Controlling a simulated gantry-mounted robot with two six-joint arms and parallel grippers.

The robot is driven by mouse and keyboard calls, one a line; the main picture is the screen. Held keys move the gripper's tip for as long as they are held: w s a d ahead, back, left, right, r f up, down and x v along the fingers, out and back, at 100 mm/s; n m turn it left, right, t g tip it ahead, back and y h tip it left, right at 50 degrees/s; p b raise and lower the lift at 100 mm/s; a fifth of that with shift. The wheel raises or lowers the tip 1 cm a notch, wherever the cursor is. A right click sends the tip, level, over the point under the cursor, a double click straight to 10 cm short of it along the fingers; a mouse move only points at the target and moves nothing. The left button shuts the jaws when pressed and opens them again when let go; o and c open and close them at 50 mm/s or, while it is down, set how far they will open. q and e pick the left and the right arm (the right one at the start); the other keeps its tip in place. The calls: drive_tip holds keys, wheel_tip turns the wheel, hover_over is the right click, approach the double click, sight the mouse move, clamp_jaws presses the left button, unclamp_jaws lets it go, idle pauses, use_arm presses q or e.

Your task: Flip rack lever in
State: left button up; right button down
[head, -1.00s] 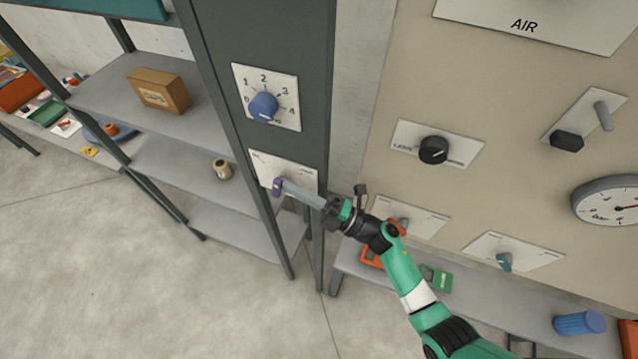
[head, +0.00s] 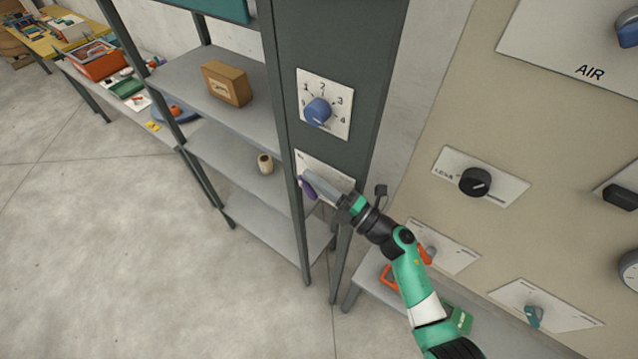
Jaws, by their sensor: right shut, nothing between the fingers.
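The rack lever, a small purple handle (head: 306,188), shows at the left part of a pale plate (head: 340,184) on the dark rack post. My right gripper (head: 309,179) comes in from the lower right, with its grey fingers shut. Its fingertips are right at the purple handle and partly cover it. I cannot tell whether they touch it. The fingers also hide part of the plate and its markings. My left gripper is not in view.
A blue dial (head: 317,111) sits above the lever on the same post. Shelves with a brown box (head: 226,84) and a small tan jar (head: 265,163) stand left. A beige panel with a black knob (head: 474,182) stands right. Open floor lies lower left.

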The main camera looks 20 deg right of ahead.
drive_tip(key=shift+w+a, duration=0.2)
drive_tip(key=shift+w, duration=0.2)
idle(0.5)
drive_tip(key=shift+r, duration=0.35)
drive_tip(key=s+d+r+p, duration=0.1)
drive_tip(key=s+r+p, duration=0.1)
drive_tip(key=r, duration=0.1)
drive_tip(key=s+d+r+p, duration=0.2)
drive_tip(key=s+r+p, duration=0.1)
drive_tip(key=s+d+r+p, duration=0.2)
drive_tip(key=s+r, duration=0.1)
drive_tip(key=shift+s+d+r, duration=0.15)
drive_tip(key=shift+d, duration=0.05)
